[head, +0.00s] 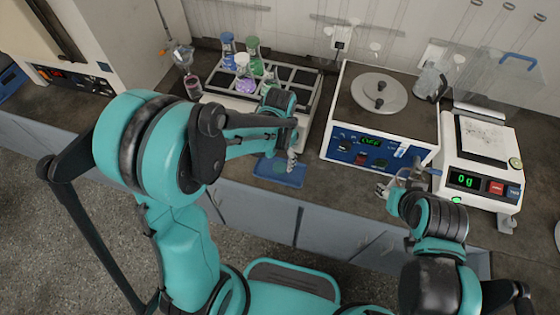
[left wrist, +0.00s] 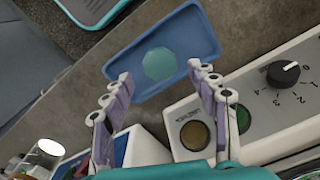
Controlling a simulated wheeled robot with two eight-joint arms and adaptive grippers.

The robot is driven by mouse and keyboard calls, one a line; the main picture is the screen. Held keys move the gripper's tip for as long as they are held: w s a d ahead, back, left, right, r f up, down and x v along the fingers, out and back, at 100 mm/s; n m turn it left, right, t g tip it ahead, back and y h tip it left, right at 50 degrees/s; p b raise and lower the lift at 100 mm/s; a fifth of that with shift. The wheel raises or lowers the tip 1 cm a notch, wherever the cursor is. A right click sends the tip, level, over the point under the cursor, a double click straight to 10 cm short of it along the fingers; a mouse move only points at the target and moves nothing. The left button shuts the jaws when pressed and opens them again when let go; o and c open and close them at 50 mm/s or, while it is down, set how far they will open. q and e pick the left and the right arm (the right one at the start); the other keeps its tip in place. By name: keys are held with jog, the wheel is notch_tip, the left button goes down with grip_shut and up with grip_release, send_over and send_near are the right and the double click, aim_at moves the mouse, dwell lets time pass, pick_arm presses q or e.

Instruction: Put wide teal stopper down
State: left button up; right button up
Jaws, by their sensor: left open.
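The wide teal stopper (left wrist: 158,63) shows in the left wrist view as a teal, many-sided shape within the blue tray (left wrist: 205,45). The same tray (head: 290,180) lies at the counter's front edge in the head view. My left gripper (left wrist: 162,77) is open, with its fingertips apart near the tray's lower edge and nothing between them. In the head view my left gripper (head: 291,160) is over the tray, and the arm partly hides it. My right gripper (head: 388,187) is by the front of the blue-fronted machine; its jaws are too small to read.
A shaker (head: 315,85) with several flasks on its platform stands behind the tray. The blue-fronted machine (head: 372,163) with a round plate and a balance (head: 490,145) reading 0 g stand to the right. A glass with dark liquid (head: 193,88) stands left of the shaker.

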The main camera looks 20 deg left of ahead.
aim_at(280, 166)
pick_arm(q)
notch_tip(280, 166, up, 7)
jog(key=p, duration=0.2)
jog(key=s+a+r+n+t, duration=0.4)
jog(key=s+r+t, duration=0.3)
jog(key=s+r, duration=0.2)
jog(key=shift+s+a+r+n, duration=0.25)
jog(key=shift+s+a+n, duration=0.15)
jog(key=shift+s, duration=0.25)
jog(key=shift+f+b, duration=0.3)
jog(key=shift+f, duration=0.1)
